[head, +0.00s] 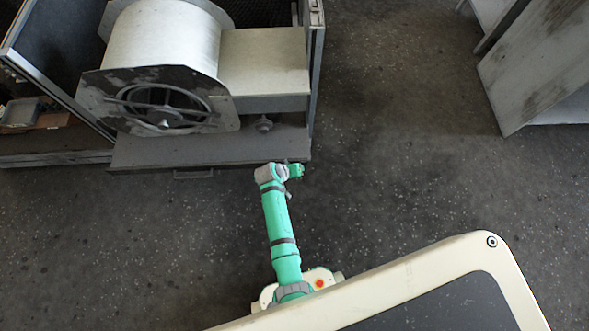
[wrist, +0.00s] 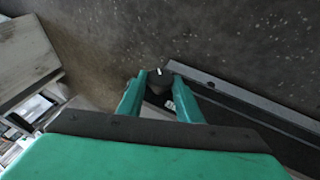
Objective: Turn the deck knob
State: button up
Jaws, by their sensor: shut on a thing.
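The deck knob (wrist: 158,75) is a small black knob with a white pointer mark, seen at the fingertips in the wrist view. My gripper (wrist: 160,86) is shut on it, with one green finger on each side. In the head view, my gripper (head: 298,170) is at the front right corner of the grey deck (head: 220,148), below the blower housing. The knob cannot be made out there; the arm's end covers that spot.
The blower drum (head: 165,45) with its round wheel-like opening stands on the deck. A small round grey fitting (head: 264,124) sits right of it. A handle (head: 193,174) is on the deck's front. A grey cabinet (head: 540,75) stands far right. Open floor lies between.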

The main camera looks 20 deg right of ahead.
jog(key=o, duration=1)
jog(key=shift+o, duration=0.2)
jog(key=v, duration=1)
jog(key=shift+s+a+r, duration=0.15)
jog(key=shift+a+r, duration=0.05)
jog(key=shift+r, duration=0.15)
jog(key=s+a+r+n+t+y, duration=0.1)
jog(key=s+a+r+t+y, duration=0.15)
jog(key=s+a, duration=0.35)
jog(key=s+a+r+n+t+y, duration=0.1)
jog(key=s+a+t, duration=0.2)
jog(key=s+a, duration=0.35)
jog(key=s+d+r+t, duration=0.1)
jog(key=s+r, duration=0.3)
jog(key=r, duration=0.4)
jog(key=s+d+r+t+y, duration=0.1)
jog(key=s+r+t, duration=0.2)
jog(key=r, duration=0.5)
jog(key=s+d+r+t, duration=0.1)
jog(key=s+r+t, duration=0.1)
jog(key=s+r, duration=0.4)
jog(key=shift+r+t+y, duration=0.35)
jog(key=shift+r, duration=0.65)
